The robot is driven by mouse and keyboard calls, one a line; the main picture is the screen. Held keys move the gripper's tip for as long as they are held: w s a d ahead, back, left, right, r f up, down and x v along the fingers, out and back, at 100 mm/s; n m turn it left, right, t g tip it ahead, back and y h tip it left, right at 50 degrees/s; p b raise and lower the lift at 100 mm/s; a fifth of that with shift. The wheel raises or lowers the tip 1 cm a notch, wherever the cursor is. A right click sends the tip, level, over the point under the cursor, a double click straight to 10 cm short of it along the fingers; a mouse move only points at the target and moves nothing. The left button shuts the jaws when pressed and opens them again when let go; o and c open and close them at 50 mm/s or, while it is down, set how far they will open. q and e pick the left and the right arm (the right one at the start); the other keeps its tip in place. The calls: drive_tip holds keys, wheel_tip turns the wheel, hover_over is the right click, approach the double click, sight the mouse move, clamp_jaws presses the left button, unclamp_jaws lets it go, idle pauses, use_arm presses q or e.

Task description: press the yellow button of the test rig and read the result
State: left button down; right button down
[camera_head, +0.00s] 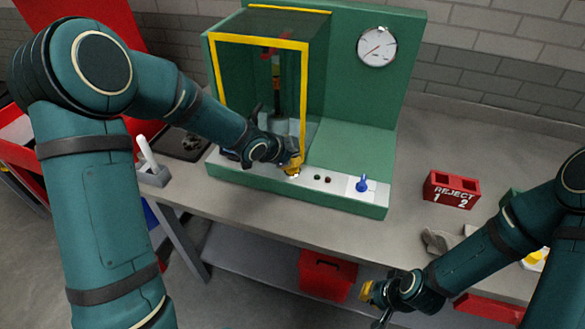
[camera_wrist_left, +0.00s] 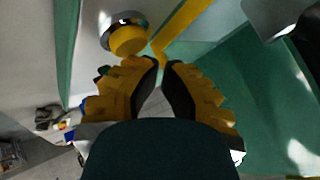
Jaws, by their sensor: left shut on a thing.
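The green test rig (camera_head: 355,125) stands on the bench, with a yellow-framed clear chamber (camera_head: 258,40). My left gripper (camera_head: 292,165) is at the chamber's lower front corner, over the left of the pale control strip. The yellow button (camera_wrist_left: 128,38) shows in the left wrist view, just beyond and left of my fingertips (camera_wrist_left: 165,64); in the head view my gripper largely covers it. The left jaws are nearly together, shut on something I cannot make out. Two small dark lamps (camera_head: 322,179) show no clear light. My right gripper (camera_head: 374,303) is open and empty before the bench.
A round gauge (camera_head: 376,46) is on the rig's back panel. A blue knob (camera_head: 363,184) sits right of the lamps. A red reject block (camera_head: 451,190) stands on the bench to the right. A red box (camera_head: 327,275) is on the lower shelf. A switch holder (camera_head: 152,172) stands left.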

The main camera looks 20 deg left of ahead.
use_arm(q)
drive_tip(key=shift+f+b, duration=0.5)
drive_tip(key=shift+f, duration=0.15)
idle(0.7)
drive_tip(key=shift+r, duration=0.15)
drive_tip(key=shift+r+p, duration=0.8)
wheel_tip(320, 180, up, 5)
drive_tip(key=p, duration=0.4)
idle(0.3)
idle(0.6)
